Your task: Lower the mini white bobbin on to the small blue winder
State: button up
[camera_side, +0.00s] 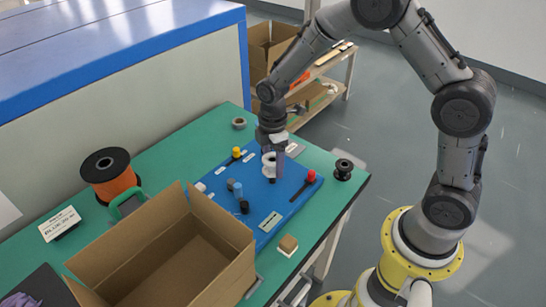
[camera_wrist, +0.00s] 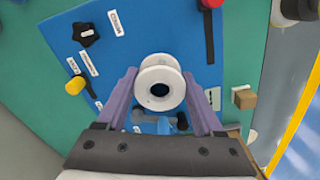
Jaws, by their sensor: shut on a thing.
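The mini white bobbin (camera_side: 269,160) is held above the blue board (camera_side: 272,197); in the wrist view the white bobbin (camera_wrist: 160,86) shows its round flange and dark centre hole. My gripper (camera_wrist: 160,92) is shut on it, with a purple finger on each side. In the side view my gripper (camera_side: 273,148) points down over the upper middle of the board. A small blue post (camera_side: 237,189), likely the winder, stands on the board to the lower left of the bobbin. In the wrist view a light blue part (camera_wrist: 165,126) shows just below the bobbin, partly hidden by it.
The board also carries a yellow knob (camera_side: 236,152) and a red knob (camera_side: 311,176) on a black lever. An open cardboard box (camera_side: 165,250) stands in front. An orange spool (camera_side: 108,174) is at left, a black spool (camera_side: 344,168) at right, and a small brown block (camera_side: 288,243) near the front edge.

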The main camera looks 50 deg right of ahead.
aim_at(273, 172)
jog(key=shift+f, duration=1.95)
jog(key=shift+f, duration=0.2)
jog(key=o, duration=1.4)
jog(key=shift+r, duration=0.15)
jog(key=shift+r, duration=3.4)
